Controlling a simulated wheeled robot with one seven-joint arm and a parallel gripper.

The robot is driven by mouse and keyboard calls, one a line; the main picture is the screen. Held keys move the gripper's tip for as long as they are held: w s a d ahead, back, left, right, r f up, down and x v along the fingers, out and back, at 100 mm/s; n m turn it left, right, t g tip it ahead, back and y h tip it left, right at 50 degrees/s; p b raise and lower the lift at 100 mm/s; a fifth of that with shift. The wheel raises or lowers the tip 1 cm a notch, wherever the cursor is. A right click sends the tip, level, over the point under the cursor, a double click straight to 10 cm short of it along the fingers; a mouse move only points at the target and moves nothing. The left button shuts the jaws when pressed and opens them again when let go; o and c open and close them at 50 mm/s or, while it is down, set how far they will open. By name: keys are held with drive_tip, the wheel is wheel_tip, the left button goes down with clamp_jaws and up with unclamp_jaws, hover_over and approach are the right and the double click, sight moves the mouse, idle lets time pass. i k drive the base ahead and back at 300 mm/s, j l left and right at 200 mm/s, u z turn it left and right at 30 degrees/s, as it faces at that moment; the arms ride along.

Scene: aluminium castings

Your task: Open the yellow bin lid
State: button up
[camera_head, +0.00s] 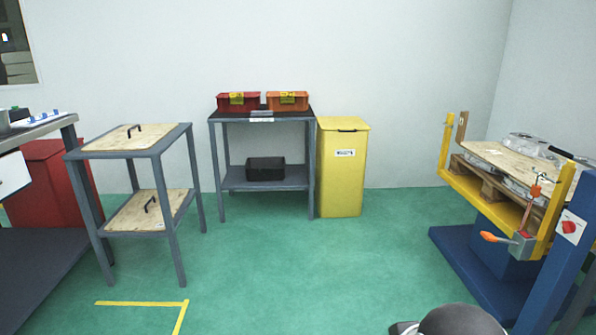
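The yellow bin (340,182) stands upright on the floor against the back wall, just right of a grey shelf table. Its yellow lid (342,124) lies shut on top. A small white label is on its front. A dark rounded part at the bottom edge, right of centre, seems to be part of my arm. My gripper's fingers cannot be made out, so its state does not show. The dark part is far in front of the bin, not touching it.
The grey shelf table (262,118) holds a red box (238,107) and an orange box (288,107). A two-level stand (130,145) is at left, a red bin (45,180) behind it. A yellow-railed lift (500,210) stands right. Green floor before the bin (300,255) is clear.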

sight(353, 124)
drive_tip(key=i, duration=1.65)
drive_tip(key=i+j, duration=0.1)
drive_tip(key=i, duration=1.5)
drive_tip(key=l+z, duration=0.05)
drive_tip(key=l, duration=0.05)
